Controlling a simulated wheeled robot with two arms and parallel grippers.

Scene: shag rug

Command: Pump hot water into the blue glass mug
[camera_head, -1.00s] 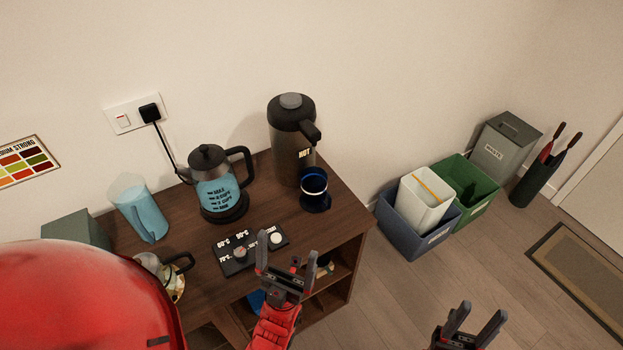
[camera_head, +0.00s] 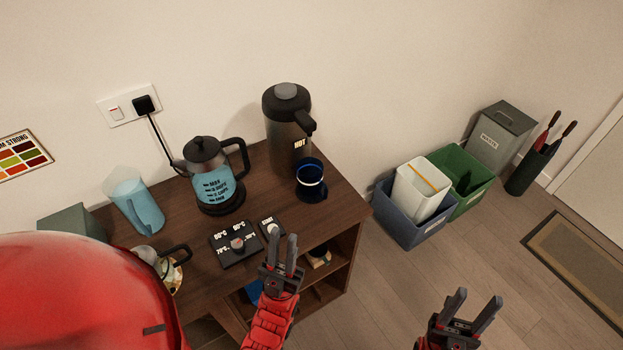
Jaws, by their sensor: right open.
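The blue glass mug (camera_head: 311,189) stands on the dark wooden cabinet top, in front of and slightly right of the dark pump flask (camera_head: 284,137) marked HOT. The flask's spout points toward the mug, and a grey button (camera_head: 286,91) tops its lid. I cannot see what is inside the mug. My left gripper (camera_head: 285,242) is open and empty, near the cabinet's front edge, in front of the mug and flask. My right gripper (camera_head: 474,303) is open and empty, above the floor to the right of the cabinet.
A kettle (camera_head: 215,178) stands left of the flask, with a control panel (camera_head: 236,245) in front. A blue pitcher (camera_head: 138,205) and glass teapot (camera_head: 151,257) are further left. Blue (camera_head: 400,226) and green (camera_head: 474,184) bins stand on the floor right of the cabinet.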

